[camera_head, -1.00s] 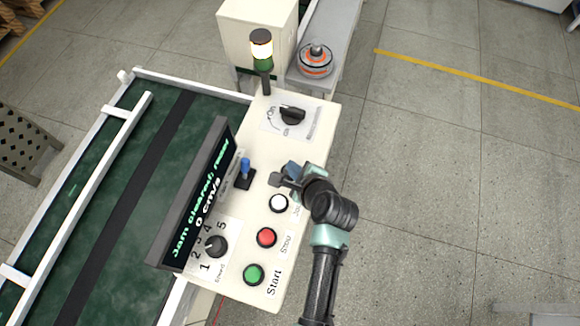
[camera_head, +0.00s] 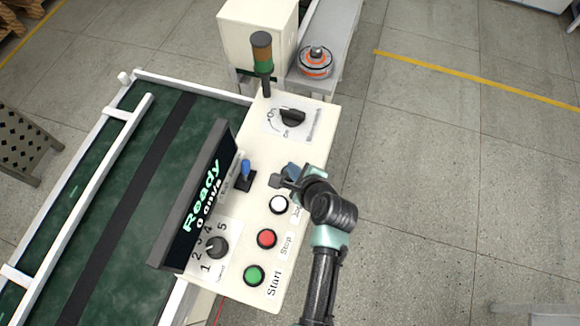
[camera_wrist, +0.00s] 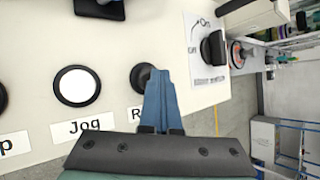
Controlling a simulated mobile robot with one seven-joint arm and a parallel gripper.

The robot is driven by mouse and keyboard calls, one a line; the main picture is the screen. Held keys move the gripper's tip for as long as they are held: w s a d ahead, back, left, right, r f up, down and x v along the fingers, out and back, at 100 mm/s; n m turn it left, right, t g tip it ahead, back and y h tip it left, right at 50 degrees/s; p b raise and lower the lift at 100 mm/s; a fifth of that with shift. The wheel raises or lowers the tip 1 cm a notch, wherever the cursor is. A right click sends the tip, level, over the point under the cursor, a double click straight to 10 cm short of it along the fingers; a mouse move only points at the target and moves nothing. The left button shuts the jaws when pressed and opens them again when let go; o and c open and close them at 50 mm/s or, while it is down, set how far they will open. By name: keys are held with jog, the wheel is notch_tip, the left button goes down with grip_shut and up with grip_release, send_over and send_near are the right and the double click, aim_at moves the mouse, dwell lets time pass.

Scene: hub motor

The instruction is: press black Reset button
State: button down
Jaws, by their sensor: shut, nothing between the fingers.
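The black Reset button (camera_wrist: 140,78) shows in the wrist view as a dark round cap, partly covered by my blue fingers; its label shows only an "R". My gripper (camera_wrist: 162,75) is shut and empty, with its fingertips at the button's right side in that view. Whether they touch or press it I cannot tell. In the head view my gripper (camera_head: 290,170) is over the panel just beyond the white Jog button (camera_head: 279,204) and hides the Reset button. The display (camera_head: 200,205) reads "Ready" and "0 cm/s".
The cream control panel (camera_head: 228,280) also carries a red Stop button (camera_head: 266,238), a green Start button (camera_head: 253,275), a speed knob (camera_head: 216,247), a blue-topped switch (camera_head: 245,173) and a black rotary switch (camera_head: 292,116). The signal lamp (camera_head: 262,50) stands behind. A green conveyor (camera_head: 90,200) lies left.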

jog(key=shift+r+p, duration=0.4)
jog(key=shift+r, duration=0.2)
jog(key=shift+r, duration=0.1)
notch_tip(320, 180, up, 5)
jog(key=p, duration=0.5)
dwell(0.5)
